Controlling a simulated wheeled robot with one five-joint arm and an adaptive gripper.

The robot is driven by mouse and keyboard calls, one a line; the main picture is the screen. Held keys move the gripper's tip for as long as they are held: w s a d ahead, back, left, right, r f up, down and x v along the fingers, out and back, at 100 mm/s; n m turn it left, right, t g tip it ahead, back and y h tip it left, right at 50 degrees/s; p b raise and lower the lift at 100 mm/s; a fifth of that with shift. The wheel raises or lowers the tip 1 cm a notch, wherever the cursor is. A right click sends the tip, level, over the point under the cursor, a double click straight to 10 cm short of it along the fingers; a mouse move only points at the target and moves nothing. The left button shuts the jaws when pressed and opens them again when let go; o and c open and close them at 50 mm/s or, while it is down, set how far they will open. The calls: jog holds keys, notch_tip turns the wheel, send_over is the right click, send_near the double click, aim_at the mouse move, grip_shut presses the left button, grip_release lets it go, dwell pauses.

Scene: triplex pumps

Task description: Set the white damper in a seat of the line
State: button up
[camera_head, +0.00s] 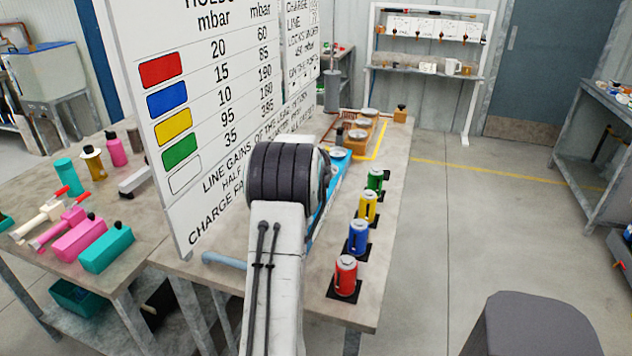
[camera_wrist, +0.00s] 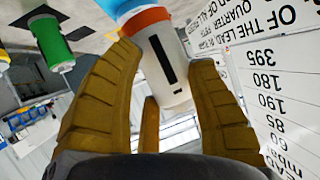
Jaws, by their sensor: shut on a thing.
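The white damper (camera_wrist: 152,66) is a white cylinder with a dark slot, tilted in the wrist view. My gripper (camera_wrist: 168,58) is shut on it, with yellow fingers on both sides. An orange band and a blue part show at its far end; I cannot tell whether the damper touches them. In the head view my arm hides the gripper and the damper. The line stands on the bench behind my arm, with pale round seats (camera_head: 357,134) showing on it.
Red (camera_head: 346,276), blue (camera_head: 358,238), yellow (camera_head: 368,207) and green (camera_head: 375,181) dampers stand on dark pads along the bench's right side. A large chart board (camera_head: 215,110) rises close to my arm's left. Pink and teal items crowd the left bench. The floor at right is mostly open.

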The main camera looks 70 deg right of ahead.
jog(key=shift+s+a+f, duration=0.1)
jog(key=shift+a+f, duration=0.2)
jog(key=shift+f, duration=0.55)
jog(key=shift+s+a+f, duration=0.1)
jog(key=shift+a+f, duration=0.25)
jog(key=shift+f, duration=0.45)
jog(key=shift+a+f, duration=0.3)
jog(key=shift+f, duration=0.55)
jog(key=o, duration=0.9)
jog(key=shift+s+f, duration=0.1)
jog(key=shift+o, duration=0.2)
jog(key=b+v, duration=0.1)
jog(key=v, duration=1.1)
